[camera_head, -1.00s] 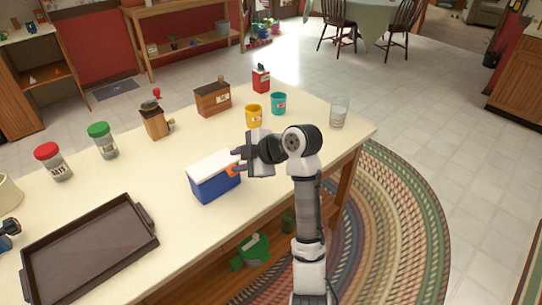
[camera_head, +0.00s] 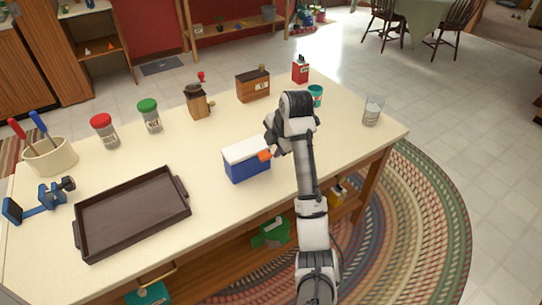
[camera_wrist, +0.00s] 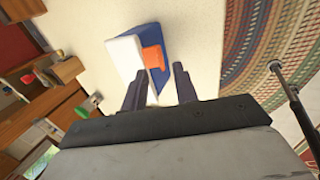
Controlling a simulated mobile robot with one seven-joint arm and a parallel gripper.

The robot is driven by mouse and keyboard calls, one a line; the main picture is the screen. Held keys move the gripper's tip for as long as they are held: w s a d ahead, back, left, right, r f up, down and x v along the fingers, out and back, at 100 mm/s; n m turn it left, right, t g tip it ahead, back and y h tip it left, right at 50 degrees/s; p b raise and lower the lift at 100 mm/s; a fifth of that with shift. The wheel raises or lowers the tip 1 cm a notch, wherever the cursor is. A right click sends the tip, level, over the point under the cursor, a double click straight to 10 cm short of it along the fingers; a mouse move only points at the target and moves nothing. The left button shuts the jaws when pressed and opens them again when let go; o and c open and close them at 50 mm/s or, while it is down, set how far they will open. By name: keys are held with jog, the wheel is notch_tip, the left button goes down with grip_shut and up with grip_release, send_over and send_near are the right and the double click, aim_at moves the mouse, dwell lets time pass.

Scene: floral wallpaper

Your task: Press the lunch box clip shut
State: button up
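The lunch box (camera_head: 247,168) is blue with a white lid (camera_head: 245,149) and stands on the long counter. Its orange clip (camera_head: 265,155) is at the right end of the near side. In the wrist view the orange clip (camera_wrist: 152,57) sticks out from the side of the blue box (camera_wrist: 165,78). My gripper (camera_wrist: 160,85) is open and empty, its two fingers spread apart just short of the clip. In the head view my wrist hides most of the fingers, to the right of the box. I cannot tell whether the fingers touch the box.
A brown tray (camera_head: 130,215) lies to the left. Two jars, with a red lid (camera_head: 104,131) and a green lid (camera_head: 149,116), a grinder (camera_head: 197,101) and a wooden box (camera_head: 253,85) stand behind. A teal cup (camera_head: 315,95) and a glass (camera_head: 373,110) are to the right.

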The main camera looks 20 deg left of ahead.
aim_at(270, 156)
jog(key=p+x, duration=0.1)
jog(key=x, duration=0.4)
jog(key=shift+w+a+f+p, duration=0.1)
jog(key=shift+a+f+p, duration=0.05)
jog(key=shift+f+p, duration=0.2)
jog(key=shift+c, duration=0.3)
grip_shut()
